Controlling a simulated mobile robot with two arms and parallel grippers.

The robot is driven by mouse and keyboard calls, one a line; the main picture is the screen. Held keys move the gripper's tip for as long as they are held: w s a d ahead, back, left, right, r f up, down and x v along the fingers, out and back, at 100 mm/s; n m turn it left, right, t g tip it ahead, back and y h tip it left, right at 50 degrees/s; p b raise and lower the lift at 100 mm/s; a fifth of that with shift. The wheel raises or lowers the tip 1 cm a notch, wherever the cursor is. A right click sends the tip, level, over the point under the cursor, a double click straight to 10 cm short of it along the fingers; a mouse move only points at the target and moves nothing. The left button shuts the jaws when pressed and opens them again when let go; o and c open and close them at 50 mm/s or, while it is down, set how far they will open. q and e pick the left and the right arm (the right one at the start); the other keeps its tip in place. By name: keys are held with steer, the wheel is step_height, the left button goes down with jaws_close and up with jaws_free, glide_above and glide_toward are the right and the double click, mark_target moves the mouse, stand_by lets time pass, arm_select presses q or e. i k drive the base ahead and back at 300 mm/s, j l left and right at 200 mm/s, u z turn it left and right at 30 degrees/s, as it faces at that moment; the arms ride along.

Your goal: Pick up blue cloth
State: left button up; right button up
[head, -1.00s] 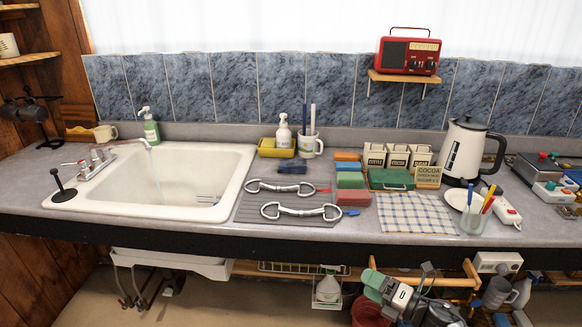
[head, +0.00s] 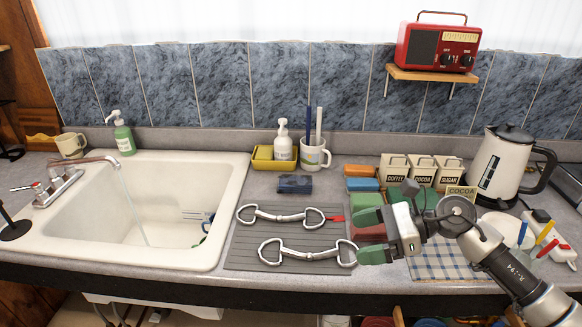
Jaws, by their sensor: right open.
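A small dark blue folded cloth (head: 295,183) lies on the counter, just in front of the yellow caddy and above the grey ribbed mat. A blue-and-white checked cloth (head: 428,267) lies flat farther right, partly hidden by my right arm. My right gripper (head: 368,236), with green finger pads, is open and empty. In the picture it is at the right edge of the grey mat, right of and below the dark blue cloth and apart from it. My left gripper is not in view.
Two metal bits (head: 302,251) lie on the grey mat (head: 245,262). A white mug (head: 315,154) and soap bottle (head: 283,146) stand behind the cloth. Coloured blocks (head: 361,184) and canisters (head: 422,172) are at the right. The sink (head: 105,247) with running water is left.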

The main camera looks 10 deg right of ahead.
mark_target(291, 184)
steer(key=i, duration=1.1)
